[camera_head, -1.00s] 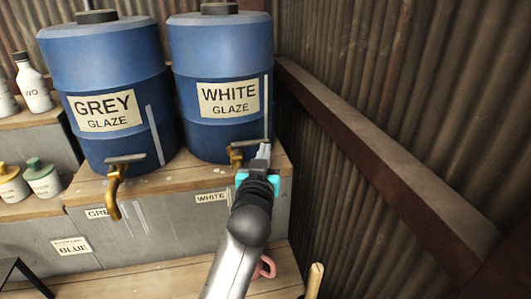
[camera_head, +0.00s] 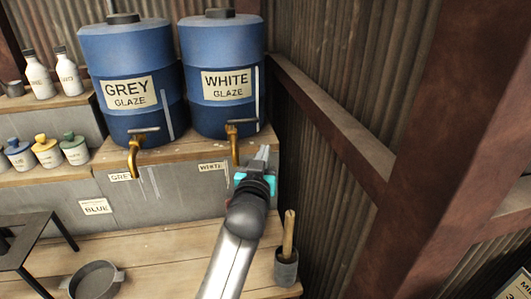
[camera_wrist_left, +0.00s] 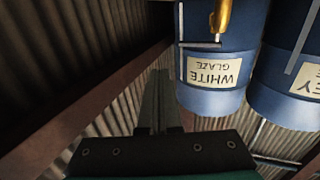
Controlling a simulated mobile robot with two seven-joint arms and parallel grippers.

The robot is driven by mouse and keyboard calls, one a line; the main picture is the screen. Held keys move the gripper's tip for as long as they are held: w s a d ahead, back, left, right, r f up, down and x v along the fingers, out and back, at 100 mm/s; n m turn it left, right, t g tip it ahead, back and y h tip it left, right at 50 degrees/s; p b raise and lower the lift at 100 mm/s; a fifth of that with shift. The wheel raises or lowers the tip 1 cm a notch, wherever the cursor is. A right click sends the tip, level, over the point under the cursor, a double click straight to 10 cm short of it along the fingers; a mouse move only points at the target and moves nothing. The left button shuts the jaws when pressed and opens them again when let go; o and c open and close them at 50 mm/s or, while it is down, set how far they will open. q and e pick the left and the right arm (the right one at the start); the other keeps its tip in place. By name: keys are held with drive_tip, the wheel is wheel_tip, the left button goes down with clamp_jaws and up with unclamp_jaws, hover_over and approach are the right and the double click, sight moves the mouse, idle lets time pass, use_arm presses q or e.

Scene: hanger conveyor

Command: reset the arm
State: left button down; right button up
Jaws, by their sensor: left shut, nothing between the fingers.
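My left gripper (camera_head: 261,156) is shut and empty, held up in front of the wooden shelf, just right of and below the white glaze barrel's tap (camera_head: 235,140). A gap seems to lie between the fingers and the tap. In the left wrist view my shut fingers (camera_wrist_left: 156,100) point up the picture, left of the white glaze barrel (camera_wrist_left: 212,85), which shows upside down. My right gripper does not show.
The blue grey glaze barrel (camera_head: 124,60) and white glaze barrel (camera_head: 220,55) stand on the shelf. Bottles (camera_head: 37,74) stand at left. Below are a pan (camera_head: 95,280), a dark stand (camera_head: 28,245) and a grey pot with a wooden handle (camera_head: 287,268). Corrugated walls and a brown beam (camera_head: 340,125) bound the right.

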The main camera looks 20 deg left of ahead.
use_arm(q)
drive_tip(key=s+a+f+g+h, duration=0.1)
drive_tip(key=s+f+g, duration=0.6)
drive_tip(key=s+f, duration=0.65)
drive_tip(key=s+d+f+m+g+h, duration=0.1)
drive_tip(key=s+d+f+m+g, duration=0.2)
drive_tip(key=s, duration=0.8)
drive_tip(key=s+f+m+g+h, duration=0.1)
drive_tip(key=s+f+g, duration=0.25)
drive_tip(key=s, duration=0.75)
wheel_tip(320, 180, down, 24)
drive_tip(key=s+g+b, duration=0.2)
drive_tip(key=s+a+f+g+b, duration=0.1)
drive_tip(key=s+a+f+b, duration=0.1)
drive_tip(key=s+f, duration=1.3)
drive_tip(key=shift+a+f, duration=0.15)
drive_tip(key=shift+f, duration=0.2)
drive_tip(key=c, duration=1.6)
unclamp_jaws()
